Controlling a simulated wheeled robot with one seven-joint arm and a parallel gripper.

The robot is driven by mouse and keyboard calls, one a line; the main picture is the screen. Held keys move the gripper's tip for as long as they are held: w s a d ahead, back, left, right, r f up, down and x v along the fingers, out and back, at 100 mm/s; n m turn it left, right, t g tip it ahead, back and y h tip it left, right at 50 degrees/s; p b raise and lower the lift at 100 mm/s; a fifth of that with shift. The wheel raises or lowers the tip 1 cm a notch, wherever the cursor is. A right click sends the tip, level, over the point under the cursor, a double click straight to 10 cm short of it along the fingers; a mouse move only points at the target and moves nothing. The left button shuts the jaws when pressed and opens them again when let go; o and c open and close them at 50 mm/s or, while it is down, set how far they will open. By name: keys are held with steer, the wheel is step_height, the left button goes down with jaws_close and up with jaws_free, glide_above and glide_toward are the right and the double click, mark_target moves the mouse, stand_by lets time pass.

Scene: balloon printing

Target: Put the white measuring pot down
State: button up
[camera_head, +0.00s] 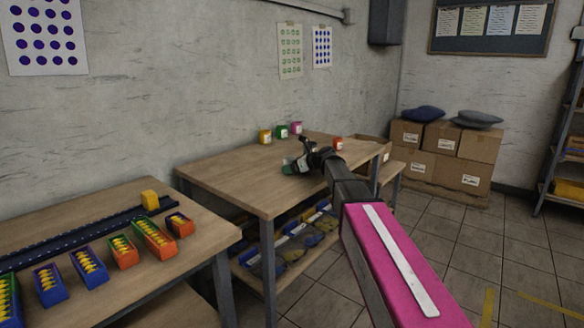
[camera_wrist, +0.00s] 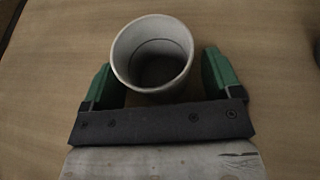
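The white measuring pot (camera_wrist: 152,54) shows in the wrist view, upright with its round mouth toward the camera, and it looks empty. It is over the brown wooden table top (camera_wrist: 48,60) and seems to stand on it. My gripper (camera_wrist: 158,68) has its two green fingers on either side of the pot, with narrow gaps between fingers and pot, so it looks open around it. In the head view my gripper (camera_head: 297,165) is low over the middle table (camera_head: 235,180); the pot is hardly told apart there.
Yellow, green and pink small containers (camera_head: 281,132) stand at the table's back edge, and a red one (camera_head: 338,144) at its right. The left table holds colored boxes (camera_head: 90,266) and a dark rail (camera_head: 70,240). The table's front left surface is clear.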

steer(key=shift+d+r, duration=0.1)
steer(key=shift+r, duration=0.1)
steer(key=v, duration=1.1)
steer(key=shift+s+d+r, duration=0.1)
steer(key=shift+s+d, duration=0.2)
